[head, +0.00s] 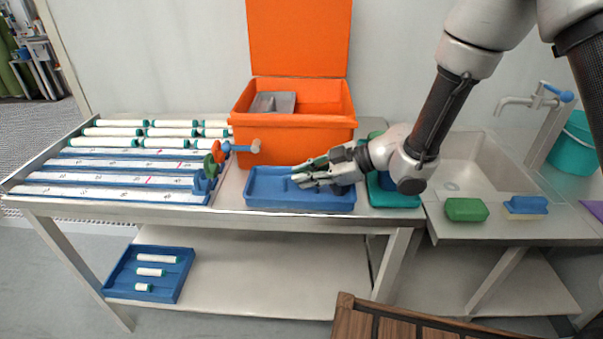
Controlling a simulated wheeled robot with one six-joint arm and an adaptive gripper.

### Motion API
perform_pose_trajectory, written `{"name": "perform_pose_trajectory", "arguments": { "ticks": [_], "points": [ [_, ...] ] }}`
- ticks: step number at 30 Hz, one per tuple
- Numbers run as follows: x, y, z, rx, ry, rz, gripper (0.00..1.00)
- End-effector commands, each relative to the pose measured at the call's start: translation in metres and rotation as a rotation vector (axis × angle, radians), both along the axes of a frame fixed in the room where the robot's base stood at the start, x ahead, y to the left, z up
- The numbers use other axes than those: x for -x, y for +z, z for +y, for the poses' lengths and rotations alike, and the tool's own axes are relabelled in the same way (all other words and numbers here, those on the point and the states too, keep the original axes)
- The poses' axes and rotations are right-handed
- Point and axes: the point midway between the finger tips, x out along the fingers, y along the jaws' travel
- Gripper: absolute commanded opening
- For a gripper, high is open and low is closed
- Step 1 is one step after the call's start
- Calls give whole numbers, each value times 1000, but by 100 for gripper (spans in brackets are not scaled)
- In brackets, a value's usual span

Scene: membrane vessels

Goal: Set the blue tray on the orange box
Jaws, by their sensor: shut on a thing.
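The blue tray (262,203) is a shallow rectangular tray at the front edge of the table, just in front of the orange box. My gripper (298,179) reaches in from the right, with its fingers over the tray's inside, and is shut on the tray. The exact grip point is partly hidden by the fingers. I cannot tell whether the tray rests on the table or is slightly raised. The orange box (291,138) stands behind the tray with its lid (299,38) upright at the back. A grey piece (272,103) is inside the box.
A large blue rack (75,200) of white tubes (172,132) fills the table's left side, with coloured valves (218,151) beside the box. A teal tray (395,201) lies right of the blue tray. Another blue tray (118,293) with white tubes sits on the lower shelf. A sink (455,170) is at right.

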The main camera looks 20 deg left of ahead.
Motion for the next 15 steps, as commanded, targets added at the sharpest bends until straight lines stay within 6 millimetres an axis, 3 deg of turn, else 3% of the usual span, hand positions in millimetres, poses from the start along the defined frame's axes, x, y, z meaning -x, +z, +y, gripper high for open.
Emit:
{"name": "perform_pose_trajectory", "arguments": {
  "ticks": [7, 8, 10, 15],
  "points": [
    [0, -1, 1, -1, 0, 0, 0],
    [0, -1, 0, -1, 0, 0, 17],
    [0, -1, 0, -1, 0, 0, 30],
    [0, 0, 0, -1, 0, 0, 33]
  ]
}}
